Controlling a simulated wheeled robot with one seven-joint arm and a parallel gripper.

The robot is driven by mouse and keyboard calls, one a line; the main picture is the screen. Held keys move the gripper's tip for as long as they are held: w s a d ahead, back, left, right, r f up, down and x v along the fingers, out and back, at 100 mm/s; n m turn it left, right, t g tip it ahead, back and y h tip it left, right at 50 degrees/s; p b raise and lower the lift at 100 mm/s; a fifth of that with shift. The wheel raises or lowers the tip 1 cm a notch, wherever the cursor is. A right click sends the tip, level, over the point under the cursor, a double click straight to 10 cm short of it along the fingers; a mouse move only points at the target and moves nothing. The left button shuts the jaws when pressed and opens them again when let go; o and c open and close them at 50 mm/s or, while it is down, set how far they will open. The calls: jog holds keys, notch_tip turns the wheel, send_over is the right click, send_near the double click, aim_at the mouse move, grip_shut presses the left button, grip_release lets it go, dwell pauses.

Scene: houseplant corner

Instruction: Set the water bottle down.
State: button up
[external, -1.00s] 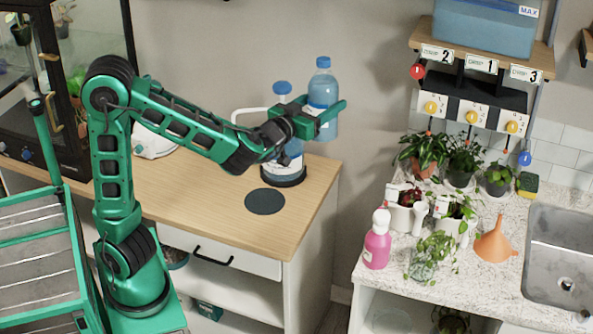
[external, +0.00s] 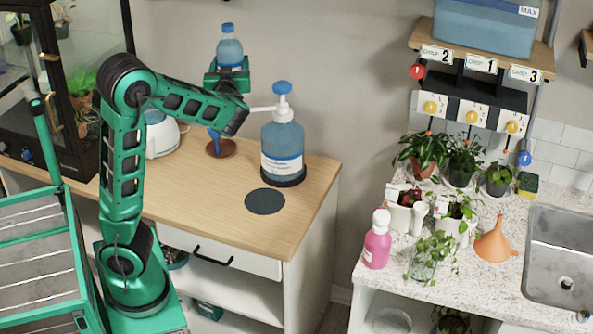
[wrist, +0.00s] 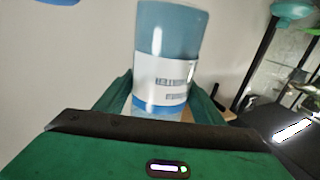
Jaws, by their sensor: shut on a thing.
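The water bottle (external: 229,52) is clear with blue water and a blue cap. It is upright in the air above the back of the wooden counter, left of the large pump bottle. My gripper (external: 227,76) is shut on it, and the arm hides the bottle's lower part in the external view. In the wrist view the bottle (wrist: 166,60), with its white label, stands between the two green fingers. A round dark mat (external: 265,202) lies bare on the counter, in front of the pump bottle.
The large blue pump bottle (external: 283,140) stands on a dark base at the counter's right back. A brown saucer with a blue item (external: 214,142) and a white appliance (external: 161,134) stand behind my arm. The counter's front is clear. Plants and a sink (external: 560,262) are at right.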

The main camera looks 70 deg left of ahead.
jog(key=s+a+n+g+y, duration=0.2)
jog(key=s+a+n+g, duration=0.35)
jog(key=s+a, duration=0.75)
notch_tip(320, 180, down, 32)
jog(key=s+d+m+g, duration=0.1)
jog(key=d, duration=0.1)
jog(key=shift+s, duration=0.4)
dwell(0.6)
jog(key=shift+f, duration=0.35)
dwell(0.6)
jog(key=shift+s+f, duration=0.1)
jog(key=shift+f, duration=0.25)
